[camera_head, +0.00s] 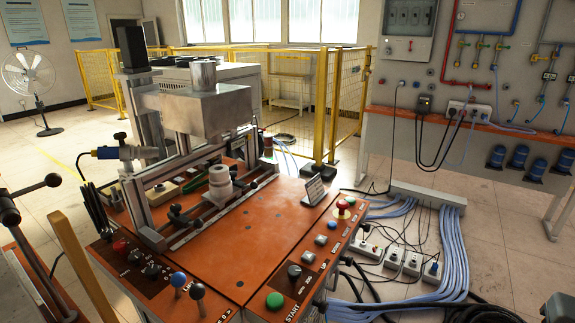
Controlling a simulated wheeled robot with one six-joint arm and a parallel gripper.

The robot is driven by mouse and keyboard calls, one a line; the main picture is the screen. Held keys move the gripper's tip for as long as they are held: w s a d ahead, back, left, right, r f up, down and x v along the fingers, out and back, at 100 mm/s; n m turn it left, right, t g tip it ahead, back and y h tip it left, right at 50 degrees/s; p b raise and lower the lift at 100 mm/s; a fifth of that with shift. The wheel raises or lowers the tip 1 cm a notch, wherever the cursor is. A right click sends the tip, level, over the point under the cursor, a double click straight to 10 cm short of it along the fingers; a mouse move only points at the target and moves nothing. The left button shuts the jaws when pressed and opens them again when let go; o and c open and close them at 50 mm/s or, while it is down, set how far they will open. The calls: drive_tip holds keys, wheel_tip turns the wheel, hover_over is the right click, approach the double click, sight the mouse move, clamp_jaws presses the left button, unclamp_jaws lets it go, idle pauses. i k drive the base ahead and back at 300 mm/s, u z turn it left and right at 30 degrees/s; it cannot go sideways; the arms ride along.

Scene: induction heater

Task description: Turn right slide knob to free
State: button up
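The induction heater (275,235) is an orange-topped bench with a metal frame and a grey block above a white cylinder (221,186). Small black knobs sit along the low slide rails around the cylinder, one at the front left (175,211). I cannot tell which is the right slide knob or how it is set. My gripper is not in view.
A green START button (274,300) and a red emergency button (342,206) are on the right panel edge. Blue cables (455,255) and power strips (405,262) cover the floor at right. A yellow fence (322,110) stands behind. Open floor shows at left.

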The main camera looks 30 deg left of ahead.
sight(232, 174)
drive_tip(key=z, duration=0.05)
drive_tip(key=i, duration=0.85)
drive_tip(key=u, duration=1.35)
